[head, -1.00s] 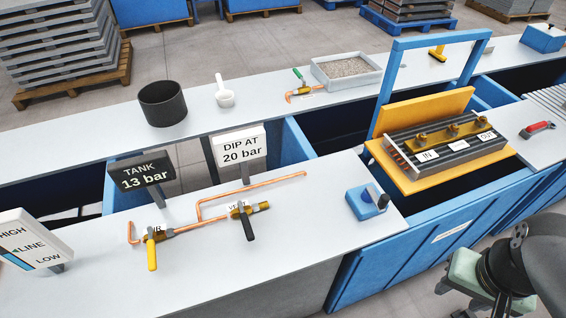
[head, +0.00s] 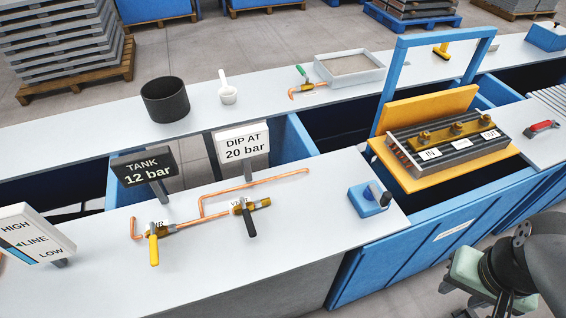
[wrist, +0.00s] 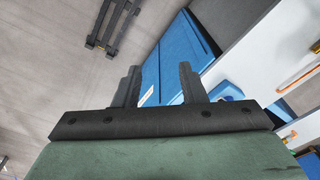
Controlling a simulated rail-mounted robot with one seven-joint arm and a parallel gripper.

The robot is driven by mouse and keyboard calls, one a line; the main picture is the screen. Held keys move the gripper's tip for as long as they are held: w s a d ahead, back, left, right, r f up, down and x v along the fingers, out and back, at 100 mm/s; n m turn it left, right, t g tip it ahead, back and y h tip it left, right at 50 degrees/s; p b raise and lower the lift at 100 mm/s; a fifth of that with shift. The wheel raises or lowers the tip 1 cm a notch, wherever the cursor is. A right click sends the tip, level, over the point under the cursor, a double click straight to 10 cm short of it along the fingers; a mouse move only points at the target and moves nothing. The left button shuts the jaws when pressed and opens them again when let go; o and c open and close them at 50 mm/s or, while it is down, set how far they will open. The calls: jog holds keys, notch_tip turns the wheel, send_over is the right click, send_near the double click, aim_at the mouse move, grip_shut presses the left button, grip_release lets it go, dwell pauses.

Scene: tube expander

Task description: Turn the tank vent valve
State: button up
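The vent valve (head: 249,222) is a brass valve with a black lever on the copper pipe (head: 262,184) on the near worktop. Its lever points toward the front edge, and its label is partly covered. The air valve (head: 153,248), with a yellow lever, sits to its left on the same piping. The tank sign (head: 147,167) reads 12 bar. The sign beside it (head: 241,144) reads DIP AT 20 bar. My gripper (wrist: 158,82) is open and empty in the wrist view, away from the vent valve. In the head view my arm is at the lower right; the fingertips are not clear there.
A level gauge (head: 32,234) marked HIGH, LINE, LOW stands at the far left. A small blue block with a black knob (head: 368,200) sits right of the vent valve. Right of that are a blue tank (head: 428,242) and a yellow platform holding a finned core (head: 448,142).

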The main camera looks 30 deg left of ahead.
aim_at(249, 223)
jog(key=s+a+f+m+g+y+b, duration=0.3)
jog(key=a+f+m+g+y+b, duration=0.3)
jog(key=a+f+m+b, duration=0.75)
jog(key=w+a+f+m+t+y+b, duration=0.1)
jog(key=w+a+f+m+y+b, duration=0.1)
jog(key=a+m+b, duration=0.3)
jog(key=w+a+f+m+y+b, duration=0.2)
jog(key=a+m+y+b, duration=0.3)
jog(key=m, duration=0.3)
jog(key=w+a+f+m+t+y+b, duration=0.1)
jog(key=a+f+m+y+b, duration=0.3)
jog(key=a+m+b, duration=0.1)
jog(key=shift+w+a+f+m+t, duration=0.15)
jog(key=shift+w+f+m+t, duration=0.2)
jog(key=shift+m, duration=0.5)
jog(key=shift+w+a+m+t+y, duration=0.15)
jog(key=shift+w+m+t+y, duration=0.1)
jog(key=shift+w+m+y, duration=0.25)
jog(key=shift+a+r, duration=0.1)
jog(key=shift+a, duration=0.45)
jog(key=a, duration=0.5)
jog(key=s+a+b, duration=0.1)
jog(key=a, duration=0.5)
jog(key=a+b, duration=0.1)
jog(key=a, duration=0.4)
jog(key=shift+s+a, duration=0.15)
jog(key=shift+s, duration=0.25)
